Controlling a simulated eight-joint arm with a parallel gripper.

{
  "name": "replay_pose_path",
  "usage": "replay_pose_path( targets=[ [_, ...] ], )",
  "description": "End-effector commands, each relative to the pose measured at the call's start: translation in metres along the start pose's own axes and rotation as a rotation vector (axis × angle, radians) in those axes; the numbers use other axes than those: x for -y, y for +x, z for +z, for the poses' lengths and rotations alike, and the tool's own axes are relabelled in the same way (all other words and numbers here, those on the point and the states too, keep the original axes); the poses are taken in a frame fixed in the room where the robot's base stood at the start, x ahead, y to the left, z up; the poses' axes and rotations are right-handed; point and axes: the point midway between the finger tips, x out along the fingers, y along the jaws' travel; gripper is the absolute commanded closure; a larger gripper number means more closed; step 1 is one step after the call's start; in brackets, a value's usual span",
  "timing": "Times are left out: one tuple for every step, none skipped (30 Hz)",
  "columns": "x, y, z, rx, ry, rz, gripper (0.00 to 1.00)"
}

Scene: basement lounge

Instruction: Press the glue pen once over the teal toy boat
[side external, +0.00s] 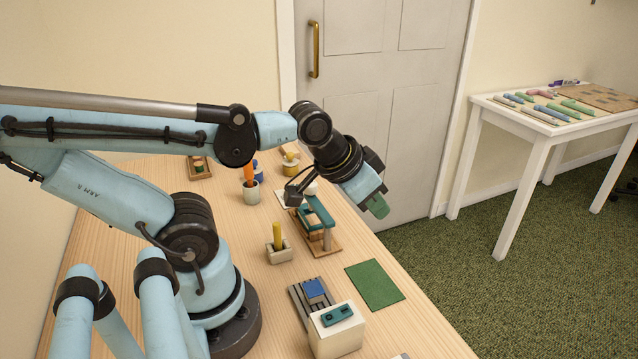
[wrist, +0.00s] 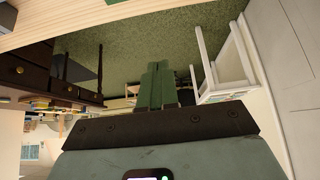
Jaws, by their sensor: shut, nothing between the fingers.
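My gripper (side external: 378,207) has green fingers and is shut and empty. It hangs in the air beyond the right edge of the wooden table, to the right of a teal object. In the wrist view my gripper (wrist: 157,85) has its two green fingers together, with only floor and furniture beyond. A yellow pen-like stick (side external: 277,236) stands upright in a small pale holder (side external: 279,254). An orange pen-like item (side external: 249,174) stands in a pale cup (side external: 250,192). I cannot tell which is the glue pen. The teal object (side external: 319,211) sits over a wooden tray; its boat shape is unclear.
A green mat (side external: 375,284) lies near the table's right edge. A white box (side external: 337,337) with a teal top piece (side external: 337,315) stands in front, beside a blue block (side external: 315,289) on a grey base. A white side table (side external: 540,124) stands across the carpet.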

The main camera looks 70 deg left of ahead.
Motion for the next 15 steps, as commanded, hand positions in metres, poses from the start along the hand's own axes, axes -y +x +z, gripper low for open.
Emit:
replay_pose_path(
  targets=[
    [0.0, 0.0, 0.0, 0.0, 0.0, 0.0, 1.0],
    [0.0, 0.0, 0.0, 0.0, 0.0, 0.0, 1.0],
    [0.0, 0.0, 0.0, 0.0, 0.0, 0.0, 1.0],
    [0.0, 0.0, 0.0, 0.0, 0.0, 0.0, 1.0],
    [0.0, 0.0, 0.0, 0.0, 0.0, 0.0, 1.0],
    [0.0, 0.0, 0.0, 0.0, 0.0, 0.0, 1.0],
    [0.0, 0.0, 0.0, 0.0, 0.0, 0.0, 1.0],
    [0.0, 0.0, 0.0, 0.0, 0.0, 0.0, 1.0],
    [0.0, 0.0, 0.0, 0.0, 0.0, 0.0, 1.0],
    [0.0, 0.0, 0.0, 0.0, -0.001, 0.0, 1.0],
    [0.001, 0.0, 0.0, 0.0, -0.004, -0.001, 1.0],
    [0.003, -0.001, 0.0, 0.001, -0.012, -0.002, 1.0],
    [0.004, -0.001, 0.0, 0.001, -0.02, -0.003, 1.0],
    [0.007, -0.001, -0.001, 0.002, -0.031, -0.005, 1.0],
    [0.011, -0.002, -0.001, 0.003, -0.052, -0.006, 1.0]
  ],
)
